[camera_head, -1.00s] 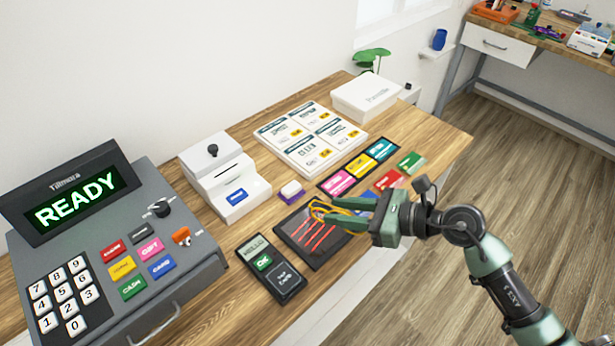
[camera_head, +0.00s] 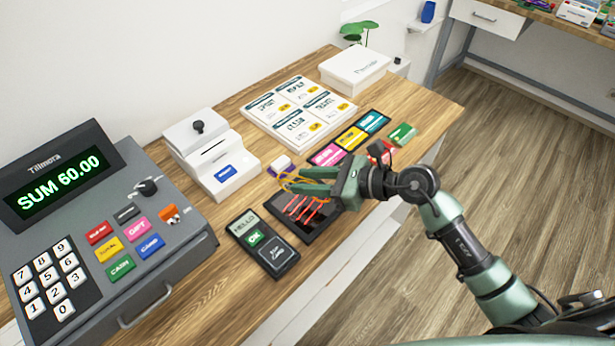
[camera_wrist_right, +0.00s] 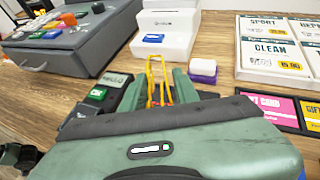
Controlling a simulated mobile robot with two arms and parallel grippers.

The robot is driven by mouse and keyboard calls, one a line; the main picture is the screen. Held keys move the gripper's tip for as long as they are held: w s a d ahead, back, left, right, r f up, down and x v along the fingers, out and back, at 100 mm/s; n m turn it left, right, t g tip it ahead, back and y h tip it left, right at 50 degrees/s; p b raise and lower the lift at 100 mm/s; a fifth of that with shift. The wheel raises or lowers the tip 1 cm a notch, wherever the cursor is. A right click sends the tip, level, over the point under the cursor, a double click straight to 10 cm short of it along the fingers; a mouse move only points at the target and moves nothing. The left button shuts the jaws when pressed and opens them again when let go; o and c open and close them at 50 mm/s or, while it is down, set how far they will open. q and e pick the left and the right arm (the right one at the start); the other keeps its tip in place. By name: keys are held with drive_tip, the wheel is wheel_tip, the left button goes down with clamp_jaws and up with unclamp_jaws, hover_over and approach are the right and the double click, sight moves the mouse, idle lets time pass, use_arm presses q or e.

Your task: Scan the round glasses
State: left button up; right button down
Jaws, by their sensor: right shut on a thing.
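My right gripper (camera_head: 294,179) is shut on thin yellow-orange glasses (camera_head: 287,177). It holds them above the far edge of a dark scanner pad (camera_head: 327,223) with glowing red lines. The glasses also show in the right wrist view (camera_wrist_right: 150,78), seen nearly edge-on, so their lens shape is hard to tell. My left gripper is not in view.
A card terminal (camera_head: 262,243) lies left of the pad. A white printer-like box (camera_head: 222,178) and a small white-and-purple block (camera_head: 281,163) stand behind. Price boards (camera_head: 300,109), coloured cards (camera_head: 351,138) and a white box (camera_head: 355,68) fill the back right.

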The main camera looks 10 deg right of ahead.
drive_tip(key=shift+f+b, duration=0.3)
drive_tip(key=shift+f, duration=0.4)
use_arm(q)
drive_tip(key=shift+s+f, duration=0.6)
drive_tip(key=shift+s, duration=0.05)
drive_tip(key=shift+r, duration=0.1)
use_arm(e)
drive_tip(key=shift+r, duration=0.15)
